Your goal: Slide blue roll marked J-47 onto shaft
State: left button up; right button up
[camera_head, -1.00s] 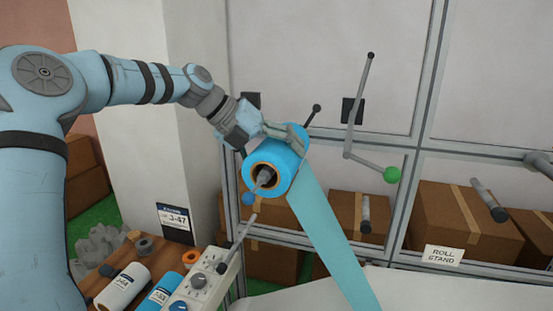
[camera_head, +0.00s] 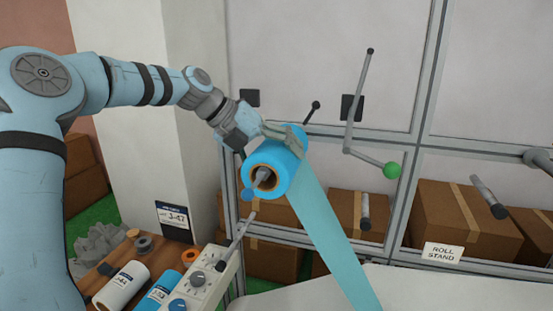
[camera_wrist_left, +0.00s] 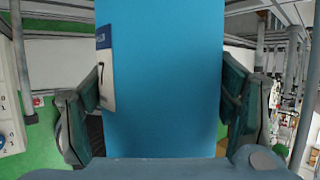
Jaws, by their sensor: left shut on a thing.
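The blue roll (camera_head: 262,158) is held up in front of the roll stand by my left gripper (camera_head: 286,136). My left gripper is shut on its outer side; in the left wrist view the blue roll (camera_wrist_left: 165,85) fills the space between the two fingers. A grey shaft (camera_head: 264,182) with a blue end knob (camera_head: 247,195) shows in the roll's open core and sticks out toward the camera. How the shaft lies deeper in the core is hidden. A white label (camera_wrist_left: 107,75) on the roll is partly visible, too cut off to read fully. My right gripper is out of view.
A blue-green film (camera_head: 337,245) hangs below the roll. A white roll (camera_head: 122,284) and another blue roll (camera_head: 163,287) lie on a wooden top beside a control box (camera_head: 206,277). A J-47 card (camera_head: 173,216) stands behind. A green-ended crank (camera_head: 391,170) sticks out right.

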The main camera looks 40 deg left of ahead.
pick_arm(q)
jog(key=o, duration=1.6)
jog(key=shift+s+r, duration=0.1)
jog(key=v, duration=1.2)
